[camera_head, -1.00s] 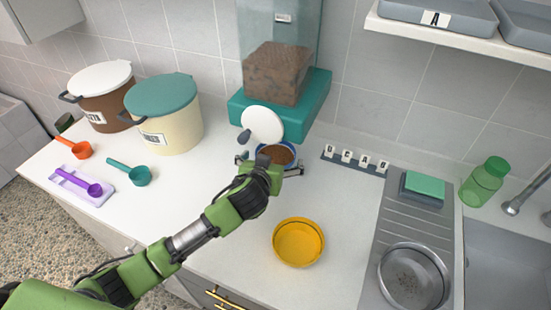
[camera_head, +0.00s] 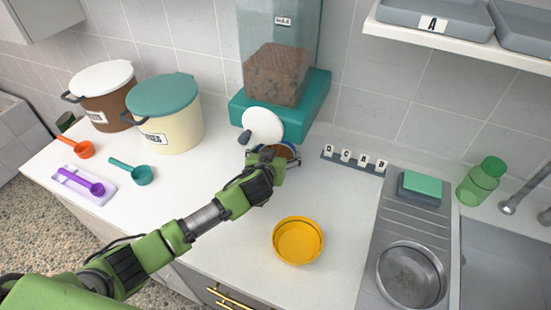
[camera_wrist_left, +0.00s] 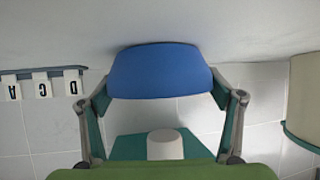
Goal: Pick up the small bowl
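The small blue bowl (camera_head: 292,148), holding brown kibble, stands in front of the teal dispenser and is partly hidden behind my left gripper (camera_head: 273,158). In the left wrist view the bowl's blue side (camera_wrist_left: 160,72) fills the space between my two fingers (camera_wrist_left: 161,88). One finger is at each side of the bowl, and both appear to touch it. The bowl looks level and at counter height; I cannot make out a gap under it. My right gripper is not in view.
The dispenser (camera_head: 309,108), with a white round lever (camera_head: 263,124), rises close behind. A yellow bowl (camera_head: 298,241) stands in front and a steel bowl (camera_head: 411,274) to the right. Letter tiles (camera_head: 345,156) lie right of the blue bowl. Two lidded bins (camera_head: 175,131) and scoops are left.

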